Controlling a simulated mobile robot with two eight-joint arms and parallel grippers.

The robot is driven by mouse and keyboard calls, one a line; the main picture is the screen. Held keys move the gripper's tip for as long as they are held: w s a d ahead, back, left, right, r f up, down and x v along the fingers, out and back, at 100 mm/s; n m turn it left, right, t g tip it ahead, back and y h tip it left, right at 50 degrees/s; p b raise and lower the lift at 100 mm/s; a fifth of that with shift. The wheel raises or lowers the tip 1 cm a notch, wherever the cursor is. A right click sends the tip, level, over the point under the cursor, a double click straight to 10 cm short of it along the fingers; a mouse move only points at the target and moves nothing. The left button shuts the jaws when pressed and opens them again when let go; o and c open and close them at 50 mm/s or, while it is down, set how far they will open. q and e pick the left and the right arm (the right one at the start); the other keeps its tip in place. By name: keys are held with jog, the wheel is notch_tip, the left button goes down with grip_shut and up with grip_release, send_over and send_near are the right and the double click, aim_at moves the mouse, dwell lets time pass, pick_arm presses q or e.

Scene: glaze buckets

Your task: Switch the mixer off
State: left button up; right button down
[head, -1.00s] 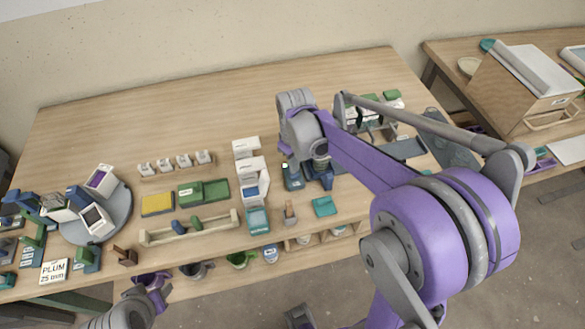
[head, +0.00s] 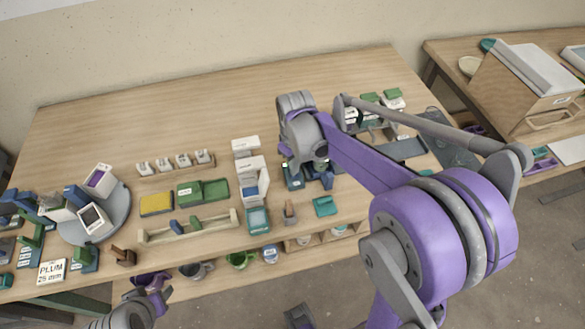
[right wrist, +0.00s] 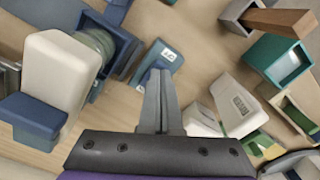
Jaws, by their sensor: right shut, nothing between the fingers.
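What looks like the mixer, a white rounded body (right wrist: 62,75) with blue parts, stands at the left of the right wrist view. In the head view only blue parts (head: 326,178) show below my right wrist; the rest is hidden. A small blue box with a white label (right wrist: 168,54), apparently its switch, lies just beyond my fingertips in the wrist view. It also shows partly in the head view (head: 293,182). My right gripper (right wrist: 158,76) is shut and empty, its tips at or very near this box; contact is unclear. My left gripper (head: 152,284) is low at the left, jaw state unclear.
White containers (right wrist: 238,106) and a teal box (right wrist: 278,60) stand close to the right gripper. A turntable (head: 115,220) with boxes is at the left. Several mugs (head: 242,259) sit below the front edge. The back of the table is clear.

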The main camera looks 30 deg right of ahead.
pick_arm(q)
jog(key=shift+s+f, duration=0.1)
jog(key=shift+f, duration=0.25)
pick_arm(e)
jog(key=shift+f, duration=0.4)
pick_arm(q)
jog(key=shift+r, duration=0.15)
pick_arm(e)
jog(key=shift+r, duration=0.15)
pick_arm(q)
jog(key=shift+w+r+p, duration=0.25)
jog(key=shift+r+p, duration=0.35)
jog(key=shift+r, duration=0.2)
jog(key=shift+w+r+p, duration=0.3)
jog(key=shift+r+p, duration=0.3)
jog(key=shift+r, duration=0.25)
jog(key=shift+w+r+p, duration=0.25)
jog(key=shift+r+p, duration=0.35)
jog(key=shift+r, duration=0.2)
pick_arm(e)
jog(key=shift+r, duration=3.35)
